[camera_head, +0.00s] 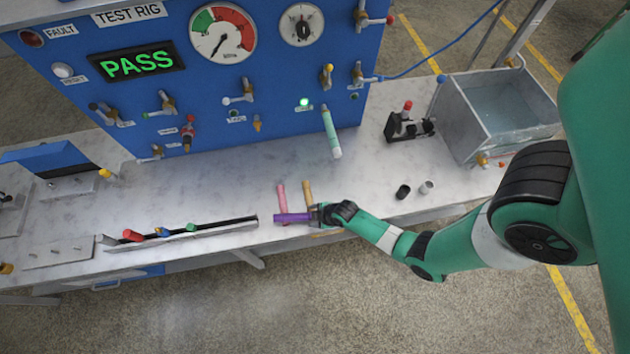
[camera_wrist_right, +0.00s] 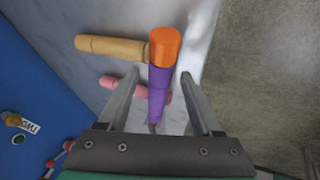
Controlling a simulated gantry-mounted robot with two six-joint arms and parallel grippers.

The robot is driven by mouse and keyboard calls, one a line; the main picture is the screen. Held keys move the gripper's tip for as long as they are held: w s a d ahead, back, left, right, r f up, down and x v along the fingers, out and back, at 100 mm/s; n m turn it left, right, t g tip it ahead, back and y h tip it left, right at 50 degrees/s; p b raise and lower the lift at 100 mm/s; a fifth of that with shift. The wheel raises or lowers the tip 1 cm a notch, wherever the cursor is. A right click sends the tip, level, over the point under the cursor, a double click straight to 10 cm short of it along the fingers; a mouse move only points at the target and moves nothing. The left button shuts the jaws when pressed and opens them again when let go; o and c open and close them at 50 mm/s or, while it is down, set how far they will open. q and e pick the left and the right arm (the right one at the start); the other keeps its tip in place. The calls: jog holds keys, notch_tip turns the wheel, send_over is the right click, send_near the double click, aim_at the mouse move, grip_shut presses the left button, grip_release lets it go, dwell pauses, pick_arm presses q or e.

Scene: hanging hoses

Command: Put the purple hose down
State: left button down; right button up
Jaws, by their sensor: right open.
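The short purple hose (camera_head: 292,218) is near the bench's front edge, beside the right end of a dark slotted rail. It crosses over the pink hose (camera_head: 281,196); I cannot tell if it touches it. In the right wrist view the purple hose (camera_wrist_right: 159,88) has an orange end (camera_wrist_right: 165,46). My right gripper (camera_head: 316,213) is at its right end, which it hides in the head view. In the wrist view the open right gripper (camera_wrist_right: 161,76) has one finger on each side of the hose, with gaps showing. My left gripper is not in view.
A tan hose (camera_head: 307,190) lies beside the pink one. A pale green hose (camera_head: 331,132) hangs from the blue test panel (camera_head: 270,85), which reads PASS. The rail (camera_head: 180,236) holds coloured pieces. Black and grey caps (camera_head: 403,191) and a water tank (camera_head: 495,110) stand right.

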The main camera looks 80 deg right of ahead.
jog(key=p+v, duration=0.4)
jog(key=v, duration=0.8)
jog(key=shift+r+p, duration=0.4)
jog(key=shift+r, duration=0.05)
